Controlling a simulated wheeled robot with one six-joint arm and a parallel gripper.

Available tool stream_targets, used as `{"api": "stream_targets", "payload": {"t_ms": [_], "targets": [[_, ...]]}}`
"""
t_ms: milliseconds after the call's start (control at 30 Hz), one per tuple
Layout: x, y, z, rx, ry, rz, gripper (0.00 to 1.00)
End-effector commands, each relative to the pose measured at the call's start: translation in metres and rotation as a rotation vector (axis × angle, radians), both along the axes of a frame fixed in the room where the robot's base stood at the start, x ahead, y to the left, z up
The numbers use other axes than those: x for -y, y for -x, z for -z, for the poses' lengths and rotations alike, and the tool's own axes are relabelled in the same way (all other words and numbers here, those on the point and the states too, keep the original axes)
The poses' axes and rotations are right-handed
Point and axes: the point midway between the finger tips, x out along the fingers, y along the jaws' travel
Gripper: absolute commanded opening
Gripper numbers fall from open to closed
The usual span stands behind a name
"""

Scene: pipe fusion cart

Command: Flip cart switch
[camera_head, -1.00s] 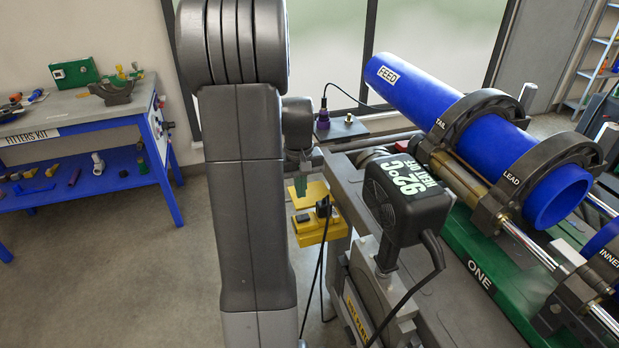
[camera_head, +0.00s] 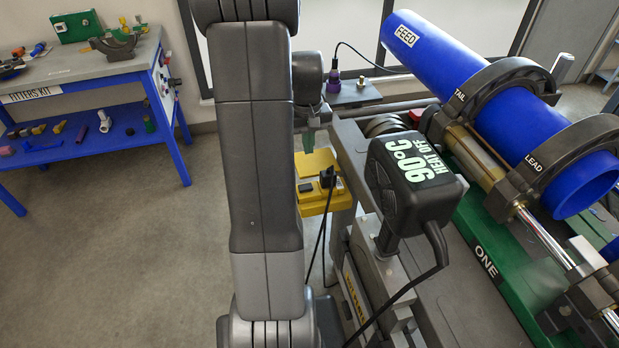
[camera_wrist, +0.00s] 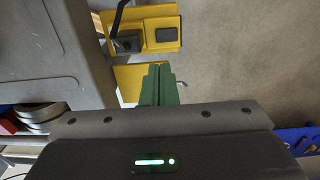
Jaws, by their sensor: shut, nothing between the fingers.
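The cart's yellow box (camera_head: 311,205) is mounted low on the near left side of the cart. A dark square switch (camera_wrist: 166,35) and a black plug with a cable (camera_wrist: 125,44) sit side by side on its face; the switch also shows in the head view (camera_head: 305,188). I cannot tell which way the switch is set. My gripper (camera_wrist: 160,70) has green fingers, closed together and empty. In the wrist view the fingertips point toward the yellow box, below the switch and apart from it. In the head view my gripper (camera_head: 308,147) is above the box, partly hidden by my arm.
The heater (camera_head: 407,185) reads 90°C HEAT OFF, with a cable looping below it. A blue FEED pipe (camera_head: 500,95) lies in black clamps at right. A blue workbench (camera_head: 175,105) stands at left. Grey floor between bench and cart is clear.

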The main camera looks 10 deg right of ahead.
Motion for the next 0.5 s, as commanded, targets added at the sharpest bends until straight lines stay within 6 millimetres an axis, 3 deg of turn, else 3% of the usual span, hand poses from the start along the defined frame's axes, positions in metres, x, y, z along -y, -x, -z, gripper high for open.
{"api": "stream_targets", "payload": {"t_ms": [500], "targets": [[0.002,0.001,0.102,-0.004,-0.001,0.0,0.0]]}}
